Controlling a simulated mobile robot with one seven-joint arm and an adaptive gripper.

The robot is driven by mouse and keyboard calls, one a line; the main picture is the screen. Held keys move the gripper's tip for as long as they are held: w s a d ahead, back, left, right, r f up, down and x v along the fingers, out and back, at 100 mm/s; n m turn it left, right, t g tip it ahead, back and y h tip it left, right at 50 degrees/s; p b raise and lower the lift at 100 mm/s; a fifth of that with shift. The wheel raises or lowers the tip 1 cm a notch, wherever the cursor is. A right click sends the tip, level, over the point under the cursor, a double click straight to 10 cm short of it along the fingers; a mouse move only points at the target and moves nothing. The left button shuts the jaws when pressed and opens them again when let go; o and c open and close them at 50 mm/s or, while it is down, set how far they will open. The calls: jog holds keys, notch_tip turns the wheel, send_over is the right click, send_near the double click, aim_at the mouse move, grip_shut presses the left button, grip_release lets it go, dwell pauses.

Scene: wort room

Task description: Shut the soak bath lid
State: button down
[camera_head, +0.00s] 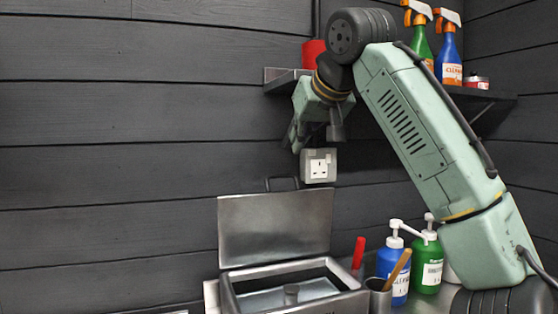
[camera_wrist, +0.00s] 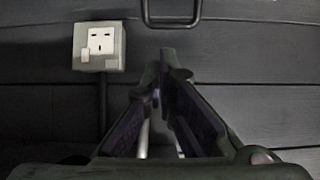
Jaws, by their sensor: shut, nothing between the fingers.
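The soak bath (camera_head: 290,290) is a metal basin at the bottom of the head view. Its flat metal lid (camera_head: 275,228) stands raised, nearly upright, at the back of the basin. A dark handle (camera_head: 283,183) sits on the lid's top edge. A dark loop, probably this handle, shows at the top of the wrist view (camera_wrist: 171,22). My gripper (camera_head: 297,148) is above the lid and to its right, pointing down, clear of the handle in the head view. In the wrist view my gripper's fingers (camera_wrist: 168,62) are together and empty.
A shelf (camera_head: 480,100) holds spray bottles and a red container. Blue (camera_head: 393,265) and green (camera_head: 427,262) pump bottles and a tool cup stand right of the bath.

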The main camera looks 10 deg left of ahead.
jog(key=p+x, duration=0.2)
jog(key=x, duration=0.7)
jog(key=shift+w+a+f, duration=0.25)
jog(key=shift+d+f, duration=0.1)
